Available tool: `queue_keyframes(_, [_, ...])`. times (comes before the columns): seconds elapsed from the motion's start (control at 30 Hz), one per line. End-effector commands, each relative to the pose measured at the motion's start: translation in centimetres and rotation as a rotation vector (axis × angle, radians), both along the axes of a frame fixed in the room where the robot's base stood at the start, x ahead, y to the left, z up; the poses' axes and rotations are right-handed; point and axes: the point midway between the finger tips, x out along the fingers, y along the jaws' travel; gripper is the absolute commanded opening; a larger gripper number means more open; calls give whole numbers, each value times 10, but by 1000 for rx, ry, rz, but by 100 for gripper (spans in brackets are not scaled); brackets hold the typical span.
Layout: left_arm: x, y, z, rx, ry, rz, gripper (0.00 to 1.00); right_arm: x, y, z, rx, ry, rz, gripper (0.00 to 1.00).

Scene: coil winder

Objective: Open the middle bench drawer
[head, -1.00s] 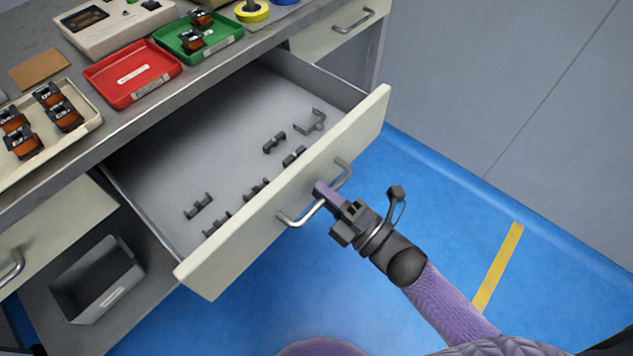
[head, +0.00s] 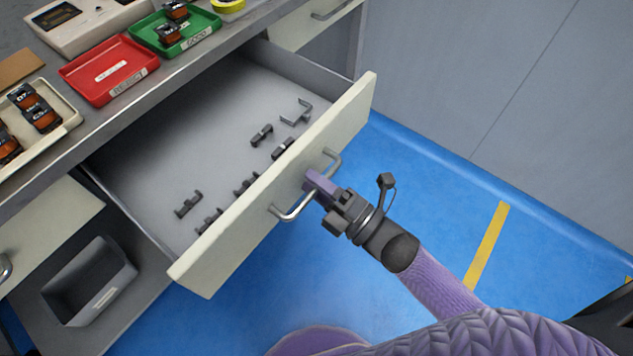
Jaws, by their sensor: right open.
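The middle bench drawer (head: 205,277) stands pulled far out from under the bench top. Its inside shows, with several small dark bobbin-like parts (head: 188,204) and a grey bracket (head: 297,113) on its floor. Its bar handle (head: 295,212) is on the cream front. My right gripper (head: 318,187) is at the handle's middle, its purple fingers open and close to the bar. The fingers hide part of the handle, and I cannot tell whether they touch it. My left gripper is not in view.
On the bench top are a red tray (head: 104,92), a green tray (head: 205,40) and a cream tray (head: 72,121) with coils. A grey bin (head: 125,277) sits on the lower shelf at left. Blue floor (head: 420,200) is clear at right.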

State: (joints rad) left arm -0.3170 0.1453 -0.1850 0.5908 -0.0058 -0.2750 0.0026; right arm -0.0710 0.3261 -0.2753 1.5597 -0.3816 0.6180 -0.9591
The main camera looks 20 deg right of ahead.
Motion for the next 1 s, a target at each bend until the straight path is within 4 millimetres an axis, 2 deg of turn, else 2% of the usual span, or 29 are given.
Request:
queue_keyframes(0.13, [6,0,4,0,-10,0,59,-16,-12,-3,-1,4,-1,51])
queue_keyframes(0.4, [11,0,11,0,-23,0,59,-67,-49,-15,-2,3,-1,51])
queue_keyframes(0.5, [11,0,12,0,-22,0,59,-76,-56,-18,-1,2,-1,51])
queue_keyframes(0.93, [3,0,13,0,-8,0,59,-79,-57,-19,-1,1,0,51])
queue_keyframes(1.0, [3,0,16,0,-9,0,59,-78,-60,-23,11,42,-17,51])
